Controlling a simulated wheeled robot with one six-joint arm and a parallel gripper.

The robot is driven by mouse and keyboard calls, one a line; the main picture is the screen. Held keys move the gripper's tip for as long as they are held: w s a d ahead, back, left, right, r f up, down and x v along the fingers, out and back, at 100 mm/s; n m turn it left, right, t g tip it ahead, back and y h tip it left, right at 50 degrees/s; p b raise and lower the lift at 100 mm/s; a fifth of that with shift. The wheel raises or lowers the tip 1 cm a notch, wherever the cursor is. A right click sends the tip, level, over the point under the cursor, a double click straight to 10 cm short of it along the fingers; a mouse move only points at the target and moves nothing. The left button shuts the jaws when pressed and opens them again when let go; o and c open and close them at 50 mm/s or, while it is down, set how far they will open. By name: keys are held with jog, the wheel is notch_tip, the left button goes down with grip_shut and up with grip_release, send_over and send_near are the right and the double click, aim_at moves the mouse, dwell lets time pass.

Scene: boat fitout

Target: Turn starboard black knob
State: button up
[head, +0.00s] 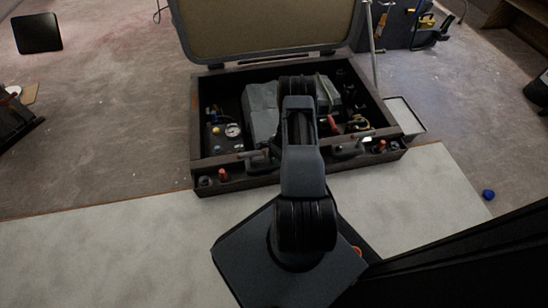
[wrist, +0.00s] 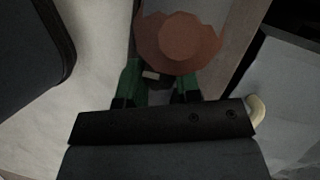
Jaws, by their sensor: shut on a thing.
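In the wrist view my gripper (wrist: 158,80) shows two green fingers with a narrow gap between them. It is shut on a small dark knob (wrist: 153,87) with a pale mark, mostly hidden; I take it for the black knob. A scalloped red-brown knob (wrist: 180,38) stands just beyond and overlaps the right fingertip. In the head view red knobs show at the left (head: 222,174) and right (head: 381,146) of the box's front ledge. My arm hides part of the box there, and I cannot make out my gripper.
The open dark box (head: 262,182) has its lid (head: 265,25) raised and holds a gauge (head: 233,130) and several fittings. Levers stand along its front. A pale tray (head: 405,113) lies at its right. A blue cap (head: 488,194) lies on the floor.

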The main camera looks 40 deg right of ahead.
jog(key=shift+c, duration=0.6)
jog(key=shift+m, duration=0.4)
jog(key=m+t, duration=0.1)
jog(key=m, duration=0.2)
jog(key=shift+t, duration=0.3)
jog(key=m+b, duration=0.1)
jog(key=m, duration=0.1)
jog(key=m+t+h, duration=0.1)
jog(key=m, duration=0.1)
jog(key=shift+s+f+m+b, duration=0.1)
jog(key=shift+f+m+b, duration=0.05)
jog(key=shift+m+b, duration=0.2)
jog(key=m+t+h+b, duration=0.1)
jog(key=m+b, duration=0.1)
jog(key=m, duration=0.1)
jog(key=shift+a+m+h, duration=0.1)
jog(key=shift+m+h, duration=0.15)
jog(key=shift+h, duration=0.05)
jog(key=shift+m+t+h, duration=0.3)
jog(key=shift+m+h, duration=0.5)
jog(key=shift+m, duration=1.8)
